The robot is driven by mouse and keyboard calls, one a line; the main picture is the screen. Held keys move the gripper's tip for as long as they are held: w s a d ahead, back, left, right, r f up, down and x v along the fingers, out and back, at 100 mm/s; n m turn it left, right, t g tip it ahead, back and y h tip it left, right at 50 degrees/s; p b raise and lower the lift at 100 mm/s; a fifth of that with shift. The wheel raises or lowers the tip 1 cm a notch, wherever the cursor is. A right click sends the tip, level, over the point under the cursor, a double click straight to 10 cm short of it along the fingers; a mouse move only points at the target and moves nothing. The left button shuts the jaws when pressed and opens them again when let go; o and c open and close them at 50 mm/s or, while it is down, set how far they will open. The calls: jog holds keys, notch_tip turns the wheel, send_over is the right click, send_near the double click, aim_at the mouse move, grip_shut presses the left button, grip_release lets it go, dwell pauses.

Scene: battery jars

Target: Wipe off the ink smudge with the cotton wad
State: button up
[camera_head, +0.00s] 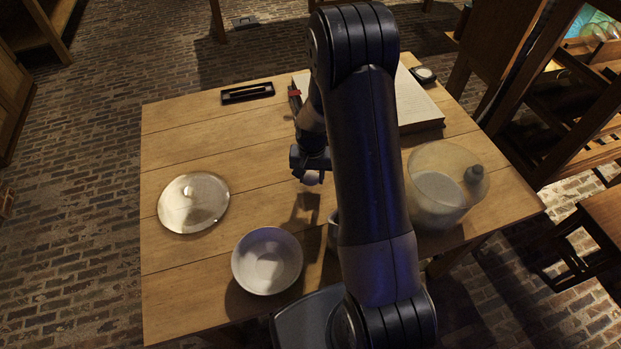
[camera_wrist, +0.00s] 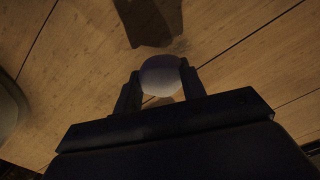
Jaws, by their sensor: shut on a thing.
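My gripper (camera_head: 308,172) is above the middle of the wooden table, pointing down. It is shut on a pale, rounded cotton wad (camera_wrist: 160,75), which shows between the two fingers in the wrist view. The wad (camera_head: 312,178) also shows just under the fingers in the head view, clear of the tabletop. A dark patch lies on the wood below the gripper and looks like its shadow. I cannot make out the ink smudge for certain in either view; my arm hides part of the table.
A round glass lid (camera_head: 180,212) lies at the left of the table (camera_head: 180,130). A white bowl (camera_head: 267,261) stands at the front and a glass jar (camera_head: 437,190) at the right. A dark pen tray (camera_head: 247,93) and a pale book-like block (camera_head: 415,103) are at the back.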

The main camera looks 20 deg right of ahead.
aim_at(311, 176)
jog(key=shift+s+a+r, duration=0.1)
jog(key=shift+s+r, duration=0.05)
jog(key=shift+r, duration=0.5)
jog(key=shift+r+p, duration=0.65)
jog(key=shift+r, duration=0.05)
jog(key=shift+r+p, duration=0.95)
jog(key=shift+r, duration=0.7)
